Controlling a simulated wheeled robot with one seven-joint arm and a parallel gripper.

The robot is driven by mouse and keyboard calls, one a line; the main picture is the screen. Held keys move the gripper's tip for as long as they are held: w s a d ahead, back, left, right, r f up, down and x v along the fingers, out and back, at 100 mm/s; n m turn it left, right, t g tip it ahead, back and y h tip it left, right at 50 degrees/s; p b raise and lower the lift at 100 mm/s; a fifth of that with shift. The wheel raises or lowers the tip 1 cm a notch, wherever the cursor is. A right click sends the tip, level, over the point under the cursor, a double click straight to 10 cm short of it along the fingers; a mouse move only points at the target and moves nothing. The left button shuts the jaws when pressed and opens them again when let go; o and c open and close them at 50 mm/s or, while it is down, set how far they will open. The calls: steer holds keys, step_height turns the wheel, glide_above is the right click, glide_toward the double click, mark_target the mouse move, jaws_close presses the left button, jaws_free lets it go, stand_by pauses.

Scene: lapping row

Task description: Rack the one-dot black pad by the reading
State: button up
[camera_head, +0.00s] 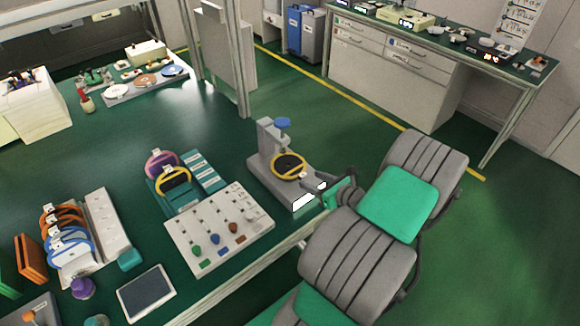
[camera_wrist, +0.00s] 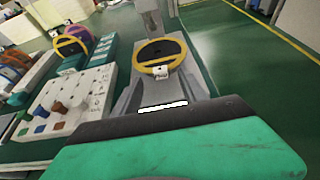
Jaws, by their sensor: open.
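A black pad with a yellow rim (camera_head: 289,165) lies flat on the grey gauge stand (camera_head: 265,128), under its blue-topped post. It also shows in the wrist view (camera_wrist: 162,54), with a white tag at its near edge; the tag's dots are too small to read. The stand's display (camera_head: 304,201) is a washed-out white strip, so I cannot read it. My gripper (camera_head: 337,184) is open and empty, just to the right of the stand's front end, apart from the pad. A teal rack (camera_head: 204,170) left of the stand holds a purple-rimmed and a yellow-rimmed pad upright.
A white peg board (camera_head: 218,228) with coloured pegs lies in front of the teal rack. A white rack (camera_head: 108,222) with orange-rimmed and blue-rimmed pads stands at left. A dark tablet (camera_head: 146,292) lies near the front edge. The bench behind the teal rack is clear.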

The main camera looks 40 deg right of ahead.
mark_target(304, 176)
steer(key=x, duration=0.4)
steer(key=shift+r, duration=0.1)
steer(key=shift+c, duration=0.4)
jaws_close()
